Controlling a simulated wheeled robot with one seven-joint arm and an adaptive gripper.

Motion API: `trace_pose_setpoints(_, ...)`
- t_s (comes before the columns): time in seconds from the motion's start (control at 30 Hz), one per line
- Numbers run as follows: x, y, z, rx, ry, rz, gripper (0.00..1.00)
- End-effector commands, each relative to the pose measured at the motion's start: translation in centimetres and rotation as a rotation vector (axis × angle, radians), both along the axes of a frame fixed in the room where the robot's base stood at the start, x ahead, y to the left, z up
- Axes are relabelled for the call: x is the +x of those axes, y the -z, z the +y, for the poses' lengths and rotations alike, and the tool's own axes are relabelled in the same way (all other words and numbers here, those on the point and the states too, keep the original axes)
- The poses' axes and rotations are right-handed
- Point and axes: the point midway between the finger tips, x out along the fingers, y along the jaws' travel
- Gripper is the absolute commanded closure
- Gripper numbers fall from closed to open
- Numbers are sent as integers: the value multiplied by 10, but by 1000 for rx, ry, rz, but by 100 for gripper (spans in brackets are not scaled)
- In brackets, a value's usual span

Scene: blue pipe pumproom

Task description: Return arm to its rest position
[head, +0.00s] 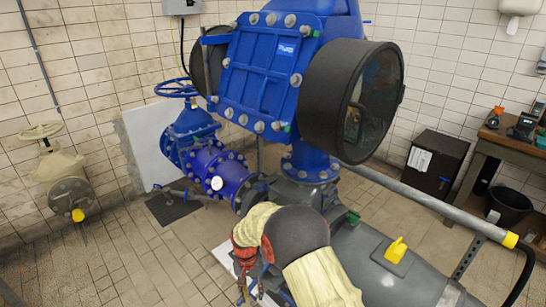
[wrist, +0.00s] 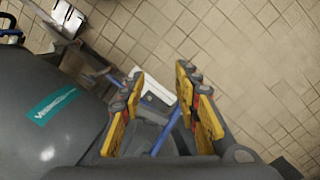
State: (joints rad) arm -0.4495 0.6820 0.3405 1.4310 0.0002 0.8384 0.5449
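My gripper (wrist: 161,73) shows in the wrist view with its two yellow, grey-tipped fingers spread apart. Nothing is held between the fingertips; tiled floor, a white piece and a thin blue bar show beyond the gap. In the head view my arm, in cream covers around a dark rounded joint, is folded at the bottom centre. The gripper end hangs low on its left side, partly hidden and small there. A large grey pipe body (wrist: 35,125) with a teal label lies close to the left of the fingers in the wrist view.
A blue valve housing (head: 262,75) with a black round cover (head: 345,105) stands behind the arm. A grey pipe (head: 385,270) with a yellow cap (head: 396,250) runs to the lower right. A cream valve (head: 62,175) stands left. The tiled floor (head: 120,260) at lower left is clear.

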Motion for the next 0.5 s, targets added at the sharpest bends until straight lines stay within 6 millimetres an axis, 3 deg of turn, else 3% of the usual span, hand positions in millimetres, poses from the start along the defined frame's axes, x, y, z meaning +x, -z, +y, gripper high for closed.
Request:
trace_pose_setpoints(0.17, -25, -52, -28, 15, -96, 9, 68)
trace_pose_setpoints(0.5, -87, -179, -101, 63, -244, -43, 68)
